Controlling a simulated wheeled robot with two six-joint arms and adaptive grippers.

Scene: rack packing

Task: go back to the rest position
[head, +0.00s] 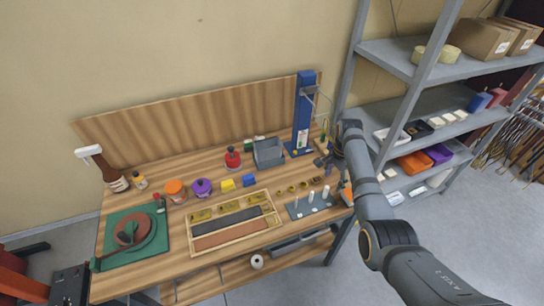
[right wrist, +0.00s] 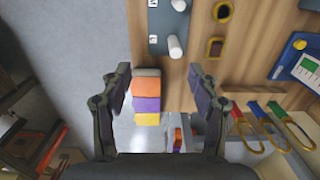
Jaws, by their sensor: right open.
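My right arm comes in from the right in the head view and reaches over the right end of the wooden workbench (head: 150,185). My right gripper (head: 326,163) is above the bench's right part, near the blue upright stand (head: 303,110). In the right wrist view the right gripper (right wrist: 160,90) has its two fingers wide apart with nothing held between them. Behind the gap, an orange, purple and yellow stack (right wrist: 147,104) shows at the bench edge. My left gripper is not in view.
A grey peg plate (head: 312,205) with white pegs stands close to my right gripper. A sectioned wooden tray (head: 236,222), a grey bin (head: 268,152) and a green mat (head: 107,262) are on the bench. Grey metal shelves (head: 400,98) stand right behind my right arm.

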